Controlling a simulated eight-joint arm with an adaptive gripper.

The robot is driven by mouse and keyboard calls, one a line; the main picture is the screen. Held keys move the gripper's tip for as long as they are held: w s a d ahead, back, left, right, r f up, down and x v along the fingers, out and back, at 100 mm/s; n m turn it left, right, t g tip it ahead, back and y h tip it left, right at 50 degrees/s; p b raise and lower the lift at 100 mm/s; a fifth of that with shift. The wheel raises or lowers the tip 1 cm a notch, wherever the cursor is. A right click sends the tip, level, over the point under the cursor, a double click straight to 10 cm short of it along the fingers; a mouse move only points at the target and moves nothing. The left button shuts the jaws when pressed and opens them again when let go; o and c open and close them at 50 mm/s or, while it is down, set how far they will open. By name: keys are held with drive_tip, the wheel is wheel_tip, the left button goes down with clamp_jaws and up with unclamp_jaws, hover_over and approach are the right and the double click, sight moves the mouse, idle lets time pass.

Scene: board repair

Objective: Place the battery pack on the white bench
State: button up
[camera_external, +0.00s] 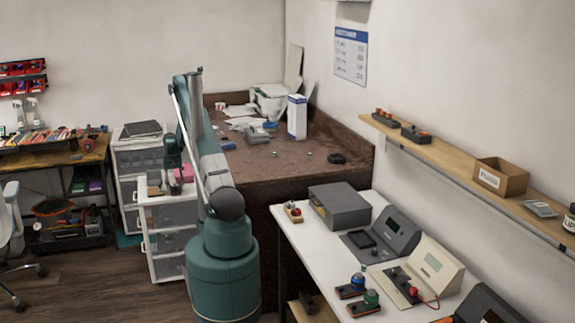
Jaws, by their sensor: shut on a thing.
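The white bench (292,222) runs along the right wall, in front of the brown worktop. My gripper (172,184) hangs low over the top of a white drawer cabinet (152,201), left of my arm's base and well away from the bench. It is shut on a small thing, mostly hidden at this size. A pink item (184,173) shows right beside the gripper; I cannot tell whether it is what the jaws hold. I cannot pick out the battery pack for certain.
A grey box (340,206), a dark grey device (390,237) and a cream device (430,265) stand on the bench. A small board with a red part (293,212) lies at its far left corner. A wooden shelf (450,167) hangs above. Little bench room is free, mainly near its left edge.

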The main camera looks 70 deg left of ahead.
sight(175, 185)
drive_tip(key=o, duration=1.1)
drive_tip(key=shift+f, duration=0.1)
wheel_tip(175, 185, up, 12)
drive_tip(key=p, duration=0.2)
drive_tip(key=shift+p, duration=0.3)
drive_tip(key=shift+o, duration=0.2)
